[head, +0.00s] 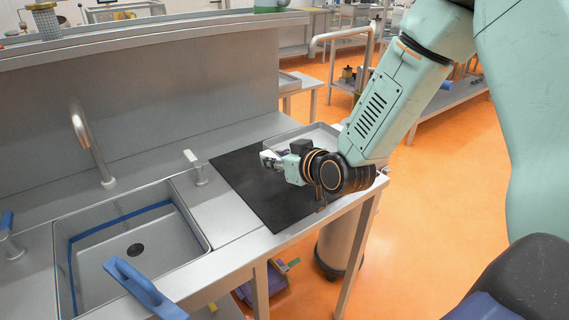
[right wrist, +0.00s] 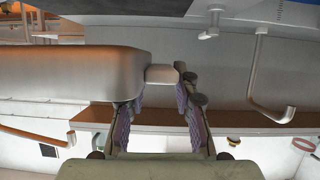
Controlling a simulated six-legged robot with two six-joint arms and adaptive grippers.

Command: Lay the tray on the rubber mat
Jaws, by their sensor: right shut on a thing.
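The tray (head: 318,131) is shallow, pale grey metal, at the far right end of the counter, partly hidden behind my right wrist. The rubber mat (head: 240,177) is a flat black sheet on the counter, left of and in front of the tray. My right gripper (head: 268,160) shows over the mat's far part, beside the tray. In the right wrist view the fingers (right wrist: 165,108) are shut on a small tab at the rounded end of the tray (right wrist: 70,75). I cannot tell whether the tray touches the counter. My left gripper is not in view.
A metal sink (head: 135,240) with a curved tap (head: 90,145) lies left of the mat. A small tap (head: 195,167) stands between sink and mat. Blue handles (head: 145,288) show at the near left. A raised back panel runs behind the counter.

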